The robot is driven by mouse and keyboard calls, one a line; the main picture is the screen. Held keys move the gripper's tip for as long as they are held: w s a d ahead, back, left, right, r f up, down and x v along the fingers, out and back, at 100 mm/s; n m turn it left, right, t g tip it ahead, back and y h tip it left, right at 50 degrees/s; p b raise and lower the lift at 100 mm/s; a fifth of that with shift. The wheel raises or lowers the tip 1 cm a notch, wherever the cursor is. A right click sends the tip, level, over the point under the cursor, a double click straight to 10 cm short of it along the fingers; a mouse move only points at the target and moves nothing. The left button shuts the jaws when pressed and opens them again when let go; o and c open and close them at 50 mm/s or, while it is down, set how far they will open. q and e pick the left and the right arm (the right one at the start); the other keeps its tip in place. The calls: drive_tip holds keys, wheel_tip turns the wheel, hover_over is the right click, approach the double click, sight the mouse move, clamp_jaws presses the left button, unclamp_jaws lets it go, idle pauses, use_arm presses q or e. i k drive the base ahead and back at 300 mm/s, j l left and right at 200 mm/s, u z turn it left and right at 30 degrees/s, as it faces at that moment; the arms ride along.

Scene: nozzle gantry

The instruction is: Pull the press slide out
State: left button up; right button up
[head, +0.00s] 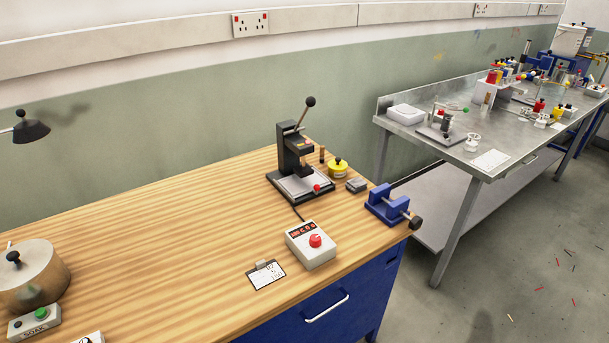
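A black bench press (290,150) stands upright on the wooden bench near its back right corner. Its lever with a dark ball knob points up and to the right. A grey slide plate (291,187) lies at the base of the press, under its head. A small red knob (317,188) sits at the slide's front right end. I cannot tell how far in the slide is. Neither of my grippers is in view.
Around the press stand a yellow tin (338,169), a small grey block (357,186), a blue vise (387,204) and a control box (312,246) with a red button. The bench's left-middle top is clear. A metal table (465,160) stands right.

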sight(296, 187)
drive_tip(key=i+l+u, duration=0.15)
drive_tip(key=u, duration=0.2)
drive_tip(key=i+l+u, duration=0.1)
drive_tip(key=l+u, duration=0.25)
drive_tip(key=i+l+u, duration=0.1)
drive_tip(key=l+u, duration=0.25)
drive_tip(key=j, duration=0.1)
